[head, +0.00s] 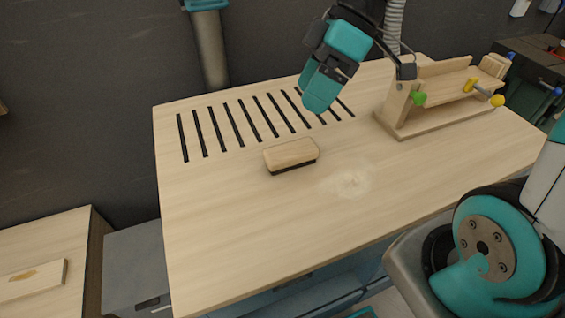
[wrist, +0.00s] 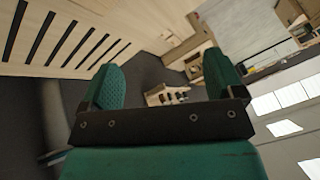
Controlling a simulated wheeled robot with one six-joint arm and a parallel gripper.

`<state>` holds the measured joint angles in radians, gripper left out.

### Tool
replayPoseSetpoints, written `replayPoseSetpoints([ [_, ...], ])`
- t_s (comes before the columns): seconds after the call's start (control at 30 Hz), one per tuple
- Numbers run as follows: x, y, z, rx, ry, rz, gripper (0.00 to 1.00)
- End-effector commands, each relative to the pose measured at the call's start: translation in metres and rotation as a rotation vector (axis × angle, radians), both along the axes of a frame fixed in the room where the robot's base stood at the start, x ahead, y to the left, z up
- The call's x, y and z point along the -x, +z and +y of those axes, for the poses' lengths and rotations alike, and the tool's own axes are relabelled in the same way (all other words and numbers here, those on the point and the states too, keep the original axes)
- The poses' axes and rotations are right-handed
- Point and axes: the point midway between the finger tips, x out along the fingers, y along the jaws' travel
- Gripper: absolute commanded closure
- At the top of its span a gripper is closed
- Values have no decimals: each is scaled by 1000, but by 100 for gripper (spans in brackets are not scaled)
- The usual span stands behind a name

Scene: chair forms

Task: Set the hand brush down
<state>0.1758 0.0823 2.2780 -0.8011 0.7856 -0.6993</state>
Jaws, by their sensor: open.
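The hand brush (head: 291,154) is a wooden block with dark bristles along its underside. It lies bristles down on the wooden workbench (head: 230,245), just in front of the dark slots. My gripper (head: 316,95) is up and to the right of the brush in the head view, apart from it. In the wrist view my gripper (wrist: 165,85) shows its two teal fingers spread with nothing between them. The brush cannot be made out in the wrist view.
A wooden jig (head: 440,98) with green and yellow knobs stands at the bench's back right. A pale dust patch (head: 350,182) lies right of the brush. The bench's front and left are clear. A lower wooden surface (head: 45,245) stands at the left.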

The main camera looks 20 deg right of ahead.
Motion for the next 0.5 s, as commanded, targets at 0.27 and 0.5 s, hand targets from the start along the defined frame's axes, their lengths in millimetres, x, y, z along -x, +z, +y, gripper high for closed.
replayPoseSetpoints([
  [0.27,-64,-61,-104,-213,287,-286,13],
  [0.5,-68,-83,-101,-246,345,-352,13],
])
